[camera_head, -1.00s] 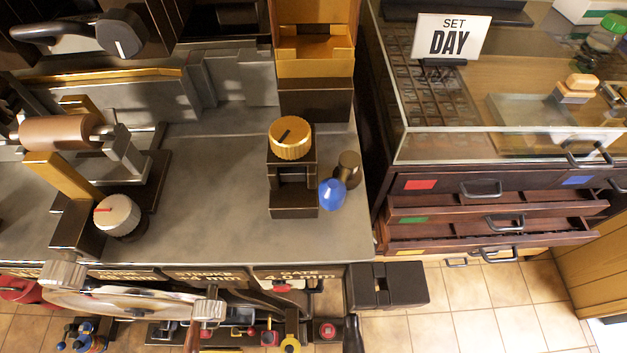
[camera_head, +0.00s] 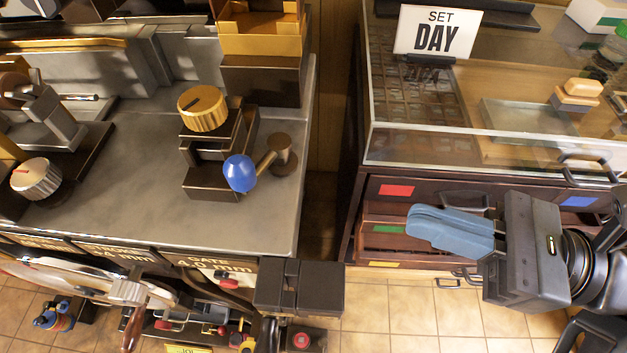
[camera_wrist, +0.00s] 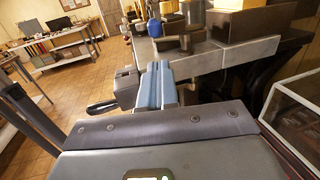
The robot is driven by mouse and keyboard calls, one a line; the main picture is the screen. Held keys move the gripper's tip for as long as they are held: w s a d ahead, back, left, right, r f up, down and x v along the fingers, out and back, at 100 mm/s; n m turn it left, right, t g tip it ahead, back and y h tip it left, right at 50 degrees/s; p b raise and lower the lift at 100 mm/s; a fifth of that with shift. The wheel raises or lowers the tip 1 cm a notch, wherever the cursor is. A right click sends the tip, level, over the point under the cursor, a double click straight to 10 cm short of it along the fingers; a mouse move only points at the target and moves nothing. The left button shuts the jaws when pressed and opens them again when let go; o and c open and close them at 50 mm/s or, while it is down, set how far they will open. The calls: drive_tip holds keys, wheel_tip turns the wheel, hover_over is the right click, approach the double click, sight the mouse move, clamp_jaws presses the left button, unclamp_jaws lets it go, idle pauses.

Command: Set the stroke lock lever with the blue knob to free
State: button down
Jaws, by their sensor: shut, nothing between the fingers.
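The blue knob (camera_head: 239,173) sits on the end of a short brass-coloured lever (camera_head: 267,160) that runs up and right to a brass pivot post (camera_head: 282,152) on the grey press table. It stands beside the dark block with the gold dial (camera_head: 202,108). My gripper (camera_head: 412,225) is shut and empty, its blue fingers pointing left, well to the right of the knob, in front of the drawer cabinet. In the wrist view the blue fingers (camera_wrist: 155,84) are together, and the blue knob (camera_wrist: 154,27) shows beyond them on the table.
The drawer cabinet (camera_head: 420,188) with a glass-sided top stands right of the press, with open drawers behind my gripper. A "SET DAY" sign (camera_head: 437,32) stands on top. A dark box (camera_head: 300,288) juts from the table's front right corner. Floor shows between.

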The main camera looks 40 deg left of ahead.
drive_tip(key=g+p, duration=0.1)
approach(253, 174)
drive_tip(key=shift+n, duration=0.3)
drive_tip(key=x, duration=0.6)
drive_tip(key=shift+a, duration=0.1)
drive_tip(key=shift+p, duration=0.3)
